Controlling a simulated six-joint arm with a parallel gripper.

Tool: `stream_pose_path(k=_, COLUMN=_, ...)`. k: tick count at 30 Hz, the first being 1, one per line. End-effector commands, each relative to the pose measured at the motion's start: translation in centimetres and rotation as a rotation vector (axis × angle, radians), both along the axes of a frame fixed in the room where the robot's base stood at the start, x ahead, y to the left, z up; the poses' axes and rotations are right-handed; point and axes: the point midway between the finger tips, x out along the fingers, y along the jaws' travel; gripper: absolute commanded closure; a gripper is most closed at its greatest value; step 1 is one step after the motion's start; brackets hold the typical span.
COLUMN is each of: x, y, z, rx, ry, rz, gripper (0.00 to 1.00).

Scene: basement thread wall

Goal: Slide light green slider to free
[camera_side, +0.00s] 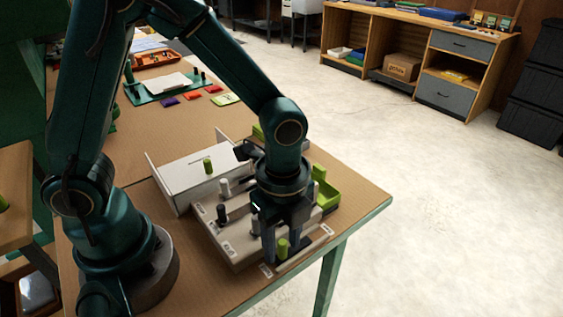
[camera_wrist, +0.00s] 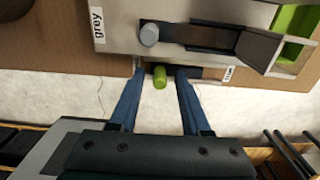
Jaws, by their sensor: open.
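The light green slider (camera_side: 282,249) is a short upright knob in a dark slot along the front edge of the grey slider unit (camera_side: 238,240). In the wrist view the same knob (camera_wrist: 160,76) sits near the slot's left end, with dark slot to its right. A small label (camera_wrist: 229,74) lies beyond the slot's right end, too small to read. My gripper (camera_side: 284,247) is open and points down at the knob. In the wrist view its two blue fingers (camera_wrist: 160,84) stand either side of the knob, with visible gaps; contact is not seen.
A grey knob (camera_wrist: 149,35) stands just behind, beside a "grey" label (camera_wrist: 97,25). A black knob (camera_side: 221,212) stands left on the unit. A white box (camera_side: 190,178) with another green knob (camera_side: 208,166) and a green tray (camera_side: 326,192) stand close by.

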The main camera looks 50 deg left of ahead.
Motion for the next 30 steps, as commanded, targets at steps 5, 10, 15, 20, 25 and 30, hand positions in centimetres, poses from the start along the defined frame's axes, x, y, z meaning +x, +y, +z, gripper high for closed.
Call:
stream_pose_path(k=5, x=0.0, y=0.0, z=0.0, rx=0.0, ry=0.0, rz=0.0, gripper=0.75)
stream_pose_path(k=10, x=0.0, y=0.0, z=0.0, rx=0.0, ry=0.0, rz=0.0, gripper=1.0)
stream_pose_path(k=15, x=0.4, y=0.0, z=0.0, rx=0.0, ry=0.0, rz=0.001, gripper=1.0)
stream_pose_path(k=20, x=1.3, y=0.0, z=0.0, rx=0.0, ry=-0.001, rz=0.001, gripper=1.0)
stream_pose_path(k=25, x=2.3, y=0.0, z=0.0, rx=-0.001, ry=-0.001, rz=0.002, gripper=1.0)
stream_pose_path(k=30, x=3.0, y=0.0, z=0.0, rx=-0.001, ry=-0.001, rz=0.001, gripper=1.0)
